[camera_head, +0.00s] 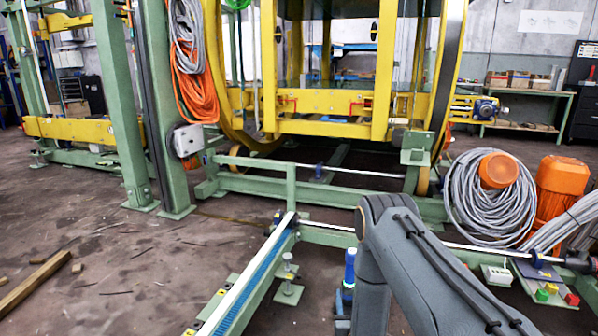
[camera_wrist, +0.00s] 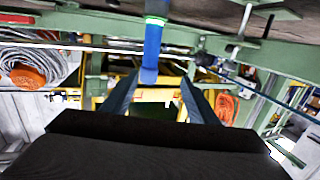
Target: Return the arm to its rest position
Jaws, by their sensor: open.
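My grey arm (camera_head: 395,245) rises from the lower right of the head view, with its rounded elbow near the green base frame. My gripper (camera_wrist: 159,77) shows in the wrist view as two dark fingers spread apart. Nothing is held between them. In the head view I cannot make out the gripper; it is hidden or out of frame. A blue post with a green ring (camera_wrist: 152,48) appears beyond the fingertips in the wrist view. I cannot tell whether it touches them.
A yellow ring inverter (camera_head: 380,75) stands behind the green base frame (camera_head: 300,190). A grey cable coil (camera_head: 470,210) and an orange motor (camera_head: 560,185) are at right. A green rail (camera_head: 250,275) runs toward me. The floor (camera_head: 120,270) at left is mostly clear, with wooden bars.

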